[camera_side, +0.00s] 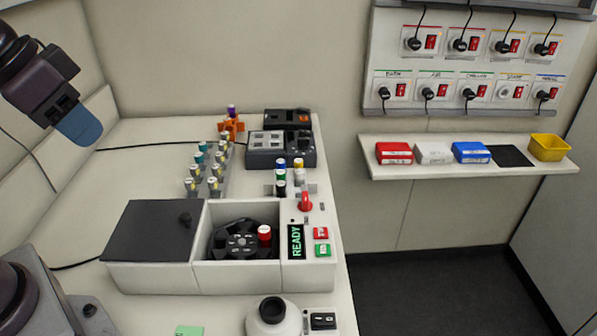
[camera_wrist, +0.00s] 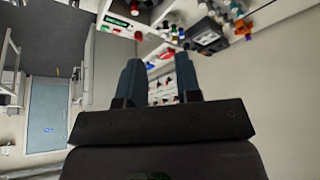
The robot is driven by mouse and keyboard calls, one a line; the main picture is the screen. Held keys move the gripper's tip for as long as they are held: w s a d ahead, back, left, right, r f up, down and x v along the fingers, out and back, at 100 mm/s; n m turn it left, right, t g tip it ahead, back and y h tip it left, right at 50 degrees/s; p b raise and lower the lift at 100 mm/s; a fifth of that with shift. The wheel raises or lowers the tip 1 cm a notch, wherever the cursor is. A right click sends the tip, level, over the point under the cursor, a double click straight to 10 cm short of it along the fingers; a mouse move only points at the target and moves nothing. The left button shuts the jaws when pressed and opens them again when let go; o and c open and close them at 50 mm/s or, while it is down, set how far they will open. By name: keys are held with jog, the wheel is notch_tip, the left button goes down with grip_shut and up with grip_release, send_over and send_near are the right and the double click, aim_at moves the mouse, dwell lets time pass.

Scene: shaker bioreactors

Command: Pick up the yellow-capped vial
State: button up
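The yellow-capped vial (camera_side: 299,164) stands upright in a small grey rack (camera_side: 269,189) behind the centrifuge box, with a white-capped vial (camera_side: 299,182) in front of it. Blue-capped, green-capped and black-capped vials stand in a row just to its left. My gripper (camera_side: 80,127) is raised at the upper left in the side view, far from the vial. In the wrist view my gripper (camera_wrist: 159,62) shows two fingers apart with nothing held between them. I cannot pick out the yellow cap surely in the wrist view.
A longer rack (camera_side: 217,184) of several vials lies between my gripper and the vial. The open centrifuge (camera_side: 240,276) holds a red-capped vial (camera_side: 264,234); its dark lid (camera_side: 150,232) is left. A grey device (camera_side: 266,160) and orange holder (camera_side: 232,126) stand behind. The left bench is clear.

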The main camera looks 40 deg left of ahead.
jog(key=w+a+f+n+g, duration=0.1)
jog(key=w+f+n+g, duration=0.15)
jog(key=w, duration=0.45)
jog(key=w+a+f+n+g, duration=0.1)
jog(key=w+f+n, duration=0.25)
jog(key=w, duration=0.35)
jog(key=n+t+h, duration=0.3)
jog(key=n, duration=2)
send_near(298, 161)
jog(key=x, duration=0.4)
jog(key=shift+a+f, duration=0.2)
jog(key=shift+f, duration=0.3)
jog(key=shift+w+d+x, duration=0.1)
jog(key=shift+d+x, duration=0.05)
jog(key=shift+x, duration=1.25)
jog(key=shift+w+d+x, duration=0.1)
jog(key=shift+w+x, duration=0.05)
jog(key=shift+x, duration=1.25)
jog(key=shift+r, duration=0.15)
jog(key=c, duration=0.4)
